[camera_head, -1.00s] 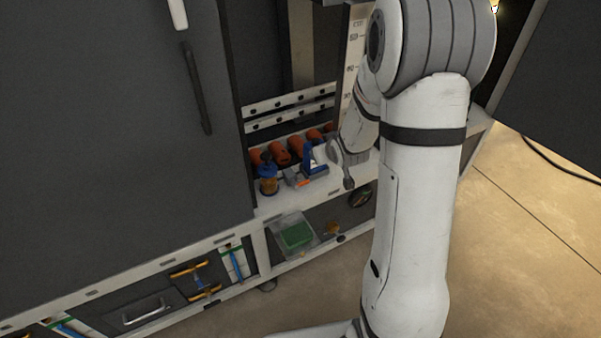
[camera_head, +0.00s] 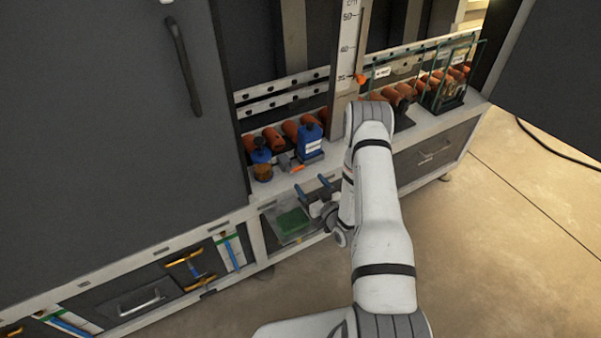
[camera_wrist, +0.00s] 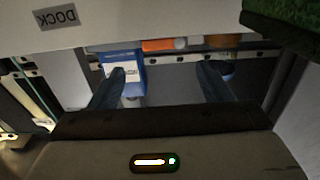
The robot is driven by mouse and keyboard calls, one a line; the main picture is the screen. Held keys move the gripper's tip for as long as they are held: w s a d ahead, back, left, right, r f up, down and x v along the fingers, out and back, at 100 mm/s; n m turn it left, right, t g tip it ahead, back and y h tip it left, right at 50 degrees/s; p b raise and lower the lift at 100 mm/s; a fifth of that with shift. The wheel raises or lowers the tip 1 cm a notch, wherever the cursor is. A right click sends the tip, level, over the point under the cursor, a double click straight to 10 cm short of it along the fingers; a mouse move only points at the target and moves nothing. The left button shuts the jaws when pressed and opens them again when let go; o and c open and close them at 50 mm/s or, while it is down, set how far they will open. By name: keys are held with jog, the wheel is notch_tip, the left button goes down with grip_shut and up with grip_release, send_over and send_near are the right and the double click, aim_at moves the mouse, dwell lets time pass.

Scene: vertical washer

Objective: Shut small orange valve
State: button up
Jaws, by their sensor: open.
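Two small orange parts show in the head view, and I cannot tell which is the valve. One is an orange-tipped grey fitting (camera_head: 291,167) on the white ledge, between two blue containers. The other is a small orange piece (camera_head: 361,78) on the scaled post. My gripper (camera_head: 314,189) is open and empty, in front of and below the ledge, just right of the fitting and apart from it. In the wrist view its two dark fingers (camera_wrist: 160,72) are spread, with a blue container (camera_wrist: 123,68) behind the left finger and an orange surface (camera_wrist: 164,44) beyond.
A blue container (camera_head: 310,141) and a blue-topped amber jar (camera_head: 262,165) flank the fitting closely. Orange cylinders (camera_head: 271,139) lie behind. A green block in a clear bin (camera_head: 292,222) sits below the ledge.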

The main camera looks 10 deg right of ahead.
aim_at(298, 167)
jog(key=x, duration=0.7)
jog(key=shift+c, duration=0.3)
jog(key=shift+d, duration=0.1)
jog(key=c, duration=0.8)
jog(key=shift+o, duration=0.2)
